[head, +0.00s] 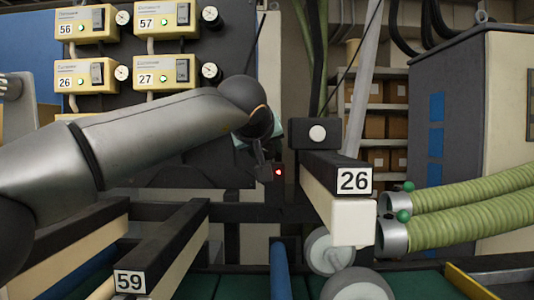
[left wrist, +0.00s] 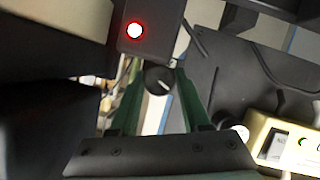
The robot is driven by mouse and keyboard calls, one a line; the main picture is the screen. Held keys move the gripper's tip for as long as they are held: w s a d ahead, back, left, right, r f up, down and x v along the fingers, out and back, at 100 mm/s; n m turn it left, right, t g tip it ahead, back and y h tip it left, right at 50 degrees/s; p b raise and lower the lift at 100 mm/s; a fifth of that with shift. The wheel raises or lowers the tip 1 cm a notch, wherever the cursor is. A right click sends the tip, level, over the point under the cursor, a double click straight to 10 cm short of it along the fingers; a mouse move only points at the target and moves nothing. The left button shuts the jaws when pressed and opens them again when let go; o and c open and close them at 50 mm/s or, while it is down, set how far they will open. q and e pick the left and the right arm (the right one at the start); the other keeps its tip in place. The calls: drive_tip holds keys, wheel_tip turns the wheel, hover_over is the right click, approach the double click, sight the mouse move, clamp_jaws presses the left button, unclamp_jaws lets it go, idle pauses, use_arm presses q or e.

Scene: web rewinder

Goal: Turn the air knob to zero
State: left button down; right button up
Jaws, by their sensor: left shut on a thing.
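The air knob (left wrist: 158,79) is a small dark round knob with a pale mark on its face. It shows in the left wrist view between the tips of my two green fingers. My left gripper (left wrist: 157,72) is shut on it. In the head view my left gripper (head: 264,160) is at the end of the grey arm, beside a small dark box with a red light (head: 278,172). The knob is hidden there by the gripper and arm. The knob's scale is too blurred to read. My right gripper is not in view.
A beam marked 26 (head: 320,185) and green hoses (head: 470,215) are at right. A beam marked 59 (head: 175,245) lies below my arm.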

use_arm(q)
drive_tip(key=shift+f+n+t+h+b, duration=0.1)
drive_tip(key=shift+n+t+h+b, duration=0.2)
drive_tip(key=shift+n+h+b, duration=0.7)
drive_tip(key=shift+n+b, duration=0.4)
drive_tip(key=shift+n, duration=0.3)
drive_tip(key=c, duration=0.7)
unclamp_jaws()
drive_tip(key=shift+o, duration=0.2)
drive_tip(key=shift+s+a, duration=0.1)
